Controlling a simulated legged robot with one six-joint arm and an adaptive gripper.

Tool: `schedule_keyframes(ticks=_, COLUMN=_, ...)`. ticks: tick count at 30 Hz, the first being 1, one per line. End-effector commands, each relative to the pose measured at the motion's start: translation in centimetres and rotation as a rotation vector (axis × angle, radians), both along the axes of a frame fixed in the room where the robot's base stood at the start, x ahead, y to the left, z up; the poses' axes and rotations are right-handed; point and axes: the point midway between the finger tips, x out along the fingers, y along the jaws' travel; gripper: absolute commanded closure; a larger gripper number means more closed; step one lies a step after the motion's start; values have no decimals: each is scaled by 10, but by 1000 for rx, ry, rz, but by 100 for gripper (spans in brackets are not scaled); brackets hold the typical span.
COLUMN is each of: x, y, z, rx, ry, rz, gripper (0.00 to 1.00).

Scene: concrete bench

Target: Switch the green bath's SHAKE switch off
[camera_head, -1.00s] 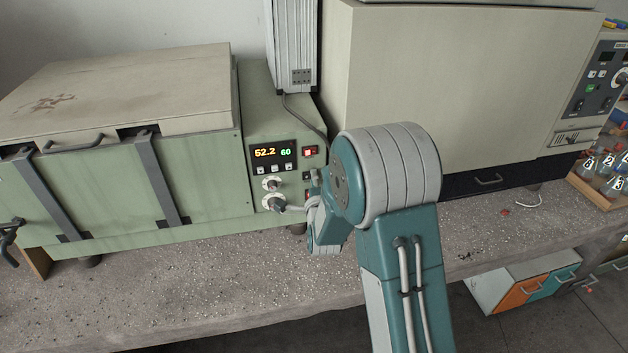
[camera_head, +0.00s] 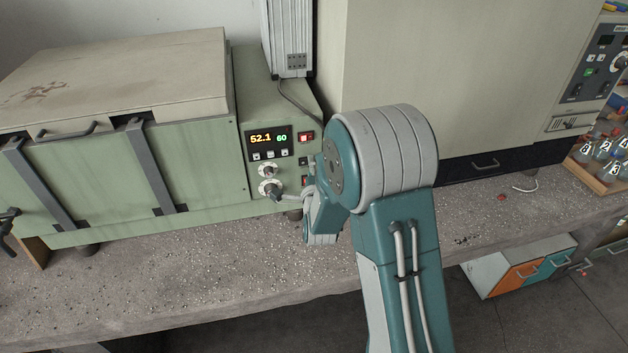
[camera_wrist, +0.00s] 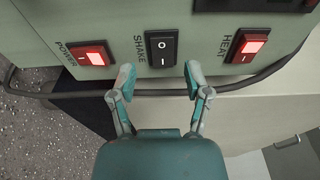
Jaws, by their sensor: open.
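The green bath (camera_head: 100,190) stands at the left of the bench in the head view. The SHAKE switch (camera_wrist: 161,48) is a black, unlit rocker marked O and I, between two red lit rockers in the wrist view. I cannot tell which side of it is pressed in. It also shows small in the head view (camera_head: 303,160). My gripper (camera_wrist: 159,75) is open and empty, its two teal fingertips apart just below the SHAKE switch, one toward each side. The head view mostly hides the gripper behind my arm.
The lit POWER switch (camera_wrist: 93,56) and lit HEAT switch (camera_wrist: 245,45) flank SHAKE closely. A dark cable (camera_wrist: 160,93) runs across behind the fingers. A large beige cabinet (camera_head: 480,80) stands right of the bath.

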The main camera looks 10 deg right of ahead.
Motion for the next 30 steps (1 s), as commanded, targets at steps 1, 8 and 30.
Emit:
schedule_keyframes(ticks=1, x=-8, y=2, z=1, rx=0, ry=0, rz=1, gripper=37)
schedule_keyframes(ticks=8, x=-56, y=7, z=0, rx=-1, ry=2, rz=0, gripper=37)
schedule_keyframes(ticks=30, x=-108, y=13, z=-1, rx=1, ry=2, rz=-2, gripper=37)
